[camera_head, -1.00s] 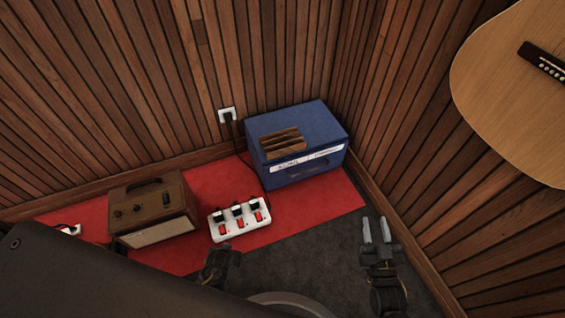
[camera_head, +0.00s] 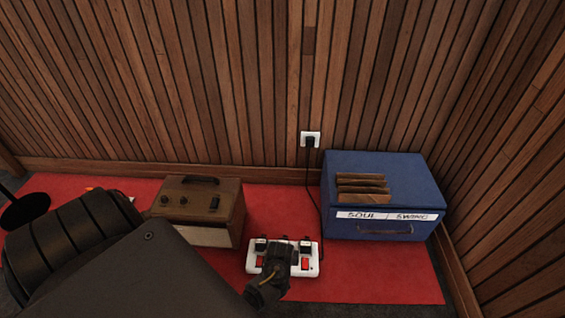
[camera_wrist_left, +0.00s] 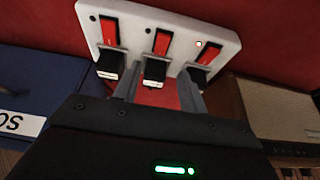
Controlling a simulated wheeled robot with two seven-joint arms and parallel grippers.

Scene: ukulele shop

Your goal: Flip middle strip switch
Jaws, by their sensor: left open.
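The white power strip (camera_head: 253,265) lies on the red mat, with red switches and black plugs. In the left wrist view its middle switch (camera_wrist_left: 161,42) sits between the two outer switches (camera_wrist_left: 109,30) (camera_wrist_left: 209,53). A small light by the outer switch on the right glows; the spots by the other two are dark. My left gripper (camera_head: 276,256) is over the strip's middle and hides the middle switch in the head view. In the left wrist view its open fingers (camera_wrist_left: 158,82) stand either side of the middle plug (camera_wrist_left: 154,70); contact cannot be told. My right gripper is out of view.
A brown amplifier (camera_head: 205,205) stands left of the strip, and a blue record box (camera_head: 385,170) stands right of it. A cord runs to the wall outlet (camera_head: 310,139) behind. The red mat (camera_head: 380,275) is bare at the front right.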

